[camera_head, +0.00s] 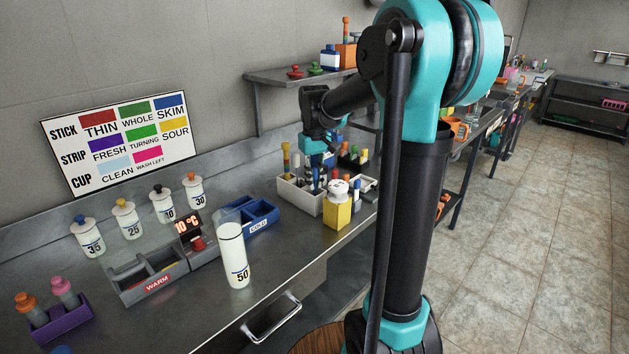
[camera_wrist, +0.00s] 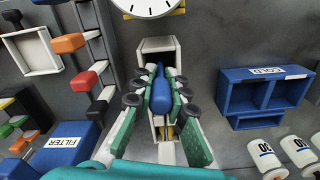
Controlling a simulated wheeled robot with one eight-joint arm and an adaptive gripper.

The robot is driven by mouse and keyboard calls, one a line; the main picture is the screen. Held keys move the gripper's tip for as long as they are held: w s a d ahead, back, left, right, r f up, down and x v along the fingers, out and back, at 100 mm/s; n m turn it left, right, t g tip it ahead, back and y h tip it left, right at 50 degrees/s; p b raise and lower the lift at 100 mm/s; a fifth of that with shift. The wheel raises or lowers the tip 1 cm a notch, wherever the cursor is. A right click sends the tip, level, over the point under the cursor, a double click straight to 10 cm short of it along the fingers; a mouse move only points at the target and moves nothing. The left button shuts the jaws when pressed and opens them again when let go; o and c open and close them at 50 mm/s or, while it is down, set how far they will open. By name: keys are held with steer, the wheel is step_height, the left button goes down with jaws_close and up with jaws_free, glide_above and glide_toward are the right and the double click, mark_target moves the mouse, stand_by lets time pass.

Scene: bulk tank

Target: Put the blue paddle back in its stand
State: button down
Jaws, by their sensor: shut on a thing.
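In the wrist view, the blue paddle (camera_wrist: 162,94) shows as a rounded blue handle between the green-padded fingers of my gripper (camera_wrist: 160,84). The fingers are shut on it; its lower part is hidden. A pale open-topped holder (camera_wrist: 157,45) lies behind and around the fingers; I cannot tell whether the paddle is inside it or above it. In the head view, my gripper (camera_head: 318,172) points down over a pale box (camera_head: 296,196) with several coloured-topped sticks. The paddle cannot be picked out clearly there. Which holder is the paddle's stand is not clear.
A yellow-sided container (camera_head: 337,208) stands close beside the pale box. A blue COLD tray (camera_head: 247,216), a tall bottle (camera_head: 232,256) and a grey WARM rack (camera_head: 150,278) are left of it. A wall shelf (camera_head: 300,77) hangs behind my arm.

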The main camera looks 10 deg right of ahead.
steer(key=c, duration=1.5)
jaws_free()
steer(key=shift+f, duration=0.1)
step_height(320, 180, up, 12)
steer(key=shift+r, duration=0.15)
